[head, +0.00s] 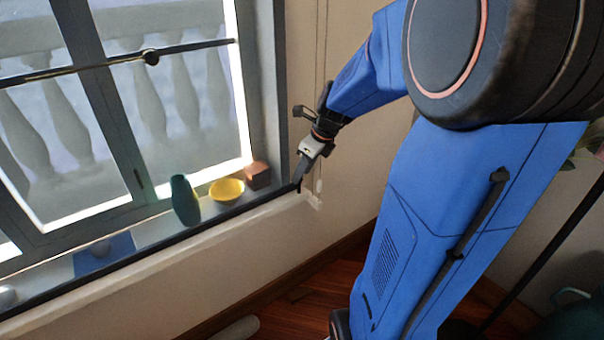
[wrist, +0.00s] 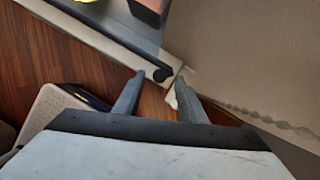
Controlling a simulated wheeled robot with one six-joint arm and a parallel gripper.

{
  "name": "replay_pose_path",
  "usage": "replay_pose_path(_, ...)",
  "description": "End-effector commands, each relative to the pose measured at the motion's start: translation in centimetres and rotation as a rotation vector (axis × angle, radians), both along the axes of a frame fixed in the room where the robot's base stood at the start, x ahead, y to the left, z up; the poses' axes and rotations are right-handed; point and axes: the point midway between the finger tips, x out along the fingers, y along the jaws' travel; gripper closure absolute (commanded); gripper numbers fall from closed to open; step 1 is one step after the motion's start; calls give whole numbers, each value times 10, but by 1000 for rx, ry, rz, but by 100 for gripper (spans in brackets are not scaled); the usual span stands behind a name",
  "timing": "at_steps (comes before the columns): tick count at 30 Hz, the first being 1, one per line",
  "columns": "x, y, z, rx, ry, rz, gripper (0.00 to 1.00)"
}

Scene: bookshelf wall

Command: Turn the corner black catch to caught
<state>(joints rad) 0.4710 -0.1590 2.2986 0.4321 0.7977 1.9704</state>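A black rail runs along the front edge of the window sill and ends in a rounded black piece at the sill's corner, which looks like the corner black catch (wrist: 162,74). Whether it is caught cannot be told. In the head view my gripper (head: 298,182) points down at this corner and partly hides it. In the wrist view my gripper (wrist: 158,88) has its two dark fingers apart with nothing held between them. The black piece lies just beyond the fingertips, and I see no clear contact.
A green vase (head: 185,200), a yellow bowl (head: 227,190) and a brown block (head: 257,176) stand on the sill left of my gripper. A blue mat (head: 104,255) lies further left. Wall borders the corner on the right; wooden floor (head: 305,305) lies below.

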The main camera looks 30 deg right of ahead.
Motion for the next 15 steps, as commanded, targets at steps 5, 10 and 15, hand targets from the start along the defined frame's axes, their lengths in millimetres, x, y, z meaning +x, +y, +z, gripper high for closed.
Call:
replay_pose_path(5,3,2,-11,-1,1,1,62)
replay_pose_path(10,4,2,-12,0,0,0,62)
replay_pose_path(15,4,2,-12,0,0,0,70)
